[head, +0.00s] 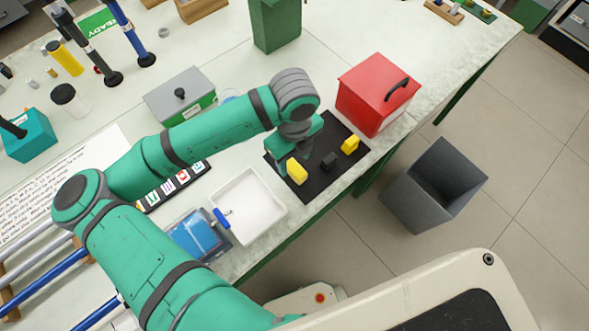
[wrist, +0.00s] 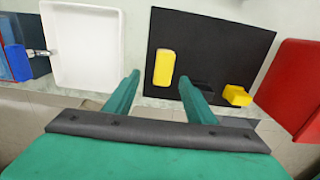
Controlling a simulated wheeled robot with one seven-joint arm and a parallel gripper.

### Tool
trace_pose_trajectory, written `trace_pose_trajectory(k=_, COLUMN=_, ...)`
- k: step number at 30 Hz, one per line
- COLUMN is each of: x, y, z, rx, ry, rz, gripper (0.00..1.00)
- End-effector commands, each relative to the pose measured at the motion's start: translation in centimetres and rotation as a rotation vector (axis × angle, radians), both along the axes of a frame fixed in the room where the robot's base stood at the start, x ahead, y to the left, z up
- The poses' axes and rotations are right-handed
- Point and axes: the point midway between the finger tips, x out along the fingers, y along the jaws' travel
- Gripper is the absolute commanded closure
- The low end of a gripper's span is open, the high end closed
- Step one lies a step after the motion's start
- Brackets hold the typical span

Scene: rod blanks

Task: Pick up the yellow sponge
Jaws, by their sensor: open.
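A yellow sponge (head: 297,171), a rounded block, lies on a black mat (head: 313,186) near the table's front edge. In the wrist view the sponge (wrist: 163,67) lies upright in the picture, just beyond and between the fingertips. My gripper (wrist: 159,79) is open and empty, its two green fingers spread wider than the sponge. In the head view my wrist hides most of the gripper beside the sponge. A second yellow piece (wrist: 237,95), of stepped shape, lies right of the right finger. The height of the fingers over the mat is hard to tell.
A small black block (head: 328,161) lies between the yellow pieces, close to my right finger in the wrist view. A white tray (head: 261,190) is left of the mat. A red box (head: 375,95) stands to the right. A grey bin (head: 418,200) is on the floor.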

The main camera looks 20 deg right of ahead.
Motion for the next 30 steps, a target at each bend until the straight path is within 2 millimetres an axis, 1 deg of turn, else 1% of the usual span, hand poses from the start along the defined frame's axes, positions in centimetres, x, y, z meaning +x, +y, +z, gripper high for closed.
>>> trace_pose_trajectory(k=1, x=0.0, y=0.0, z=-0.8, rx=-0.002, ry=0.002, rz=0.002, gripper=0.50)
trace_pose_trajectory(k=3, x=0.0, y=0.0, z=-1.5, rx=-0.002, ry=0.002, rz=0.001, gripper=0.50)
trace_pose_trajectory(k=11, x=0.1, y=-0.2, z=-3.3, rx=-0.002, ry=0.002, rz=0.002, gripper=0.50)
trace_pose_trajectory(k=16, x=0.3, y=-0.7, z=-5.7, rx=-0.002, ry=0.003, rz=0.002, gripper=0.50)
trace_pose_trajectory(k=19, x=0.4, y=-0.6, z=-6.8, rx=-0.002, ry=0.002, rz=0.003, gripper=0.50)
trace_pose_trajectory(k=22, x=0.4, y=-0.6, z=-7.5, rx=-0.001, ry=0.001, rz=0.003, gripper=0.50)
trace_pose_trajectory(k=29, x=0.4, y=-0.6, z=-7.6, rx=-0.002, ry=-0.001, rz=0.003, gripper=0.50)
trace_pose_trajectory(k=30, x=0.4, y=-0.6, z=-7.6, rx=-0.002, ry=-0.001, rz=0.003, gripper=0.57)
